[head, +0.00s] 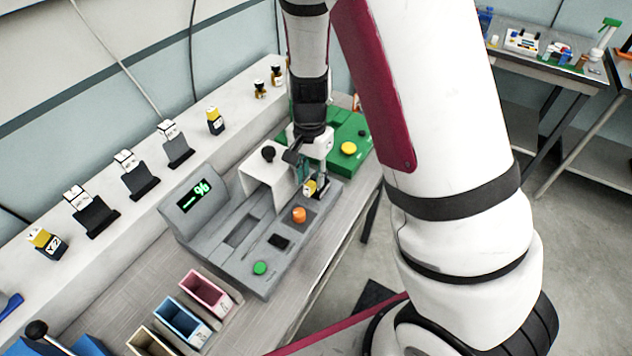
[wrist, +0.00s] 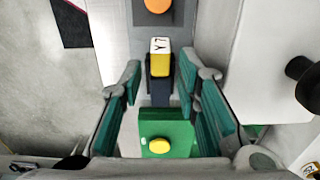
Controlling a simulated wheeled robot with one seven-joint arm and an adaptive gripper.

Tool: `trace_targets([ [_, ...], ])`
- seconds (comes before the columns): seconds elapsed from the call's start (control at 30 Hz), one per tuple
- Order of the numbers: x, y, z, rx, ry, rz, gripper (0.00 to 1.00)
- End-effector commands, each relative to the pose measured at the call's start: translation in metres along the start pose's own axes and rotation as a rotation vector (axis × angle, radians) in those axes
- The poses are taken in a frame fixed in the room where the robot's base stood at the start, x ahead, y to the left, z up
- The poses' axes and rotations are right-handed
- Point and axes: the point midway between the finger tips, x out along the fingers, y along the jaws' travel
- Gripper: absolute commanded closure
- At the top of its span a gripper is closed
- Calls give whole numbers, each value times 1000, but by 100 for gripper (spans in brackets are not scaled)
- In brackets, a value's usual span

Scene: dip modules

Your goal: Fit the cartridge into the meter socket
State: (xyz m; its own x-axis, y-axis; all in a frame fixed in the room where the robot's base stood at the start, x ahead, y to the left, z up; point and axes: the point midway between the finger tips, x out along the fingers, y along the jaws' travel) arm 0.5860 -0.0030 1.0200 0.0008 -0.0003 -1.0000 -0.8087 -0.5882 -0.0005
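The cartridge (wrist: 160,62) has a white top marked "Y7", a yellow band and a dark lower body. In the head view the cartridge (head: 310,187) stands on the right end of the grey meter (head: 189,222), beyond an orange knob. My gripper (wrist: 162,80) is open, its teal-padded fingers on either side of the cartridge with visible gaps. In the head view my gripper (head: 310,170) is partly hidden beside a white bracket. The meter's display reads "--%". A dark recess (head: 240,231) and a small black rectangle (head: 279,241) show on its deck; I cannot tell which is the socket.
The white bracket (head: 262,172) with a black knob stands close to my gripper. A green box (head: 340,125) with a yellow button lies behind. Pink (head: 208,288) and blue (head: 180,318) bins stand in front. Other cartridges (head: 47,243) and dark holders line the back ledge.

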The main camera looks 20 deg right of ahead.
Motion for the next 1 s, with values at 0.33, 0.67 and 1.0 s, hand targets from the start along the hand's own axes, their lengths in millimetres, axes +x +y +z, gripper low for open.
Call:
trace_targets([
  [0.33, 36, 0, -1, -1, 1, 0, 70],
  [0.67, 36, -1, -1, -1, 1, -1, 95],
  [1.0, 36, -1, -1, -1, 1, -1, 100],
])
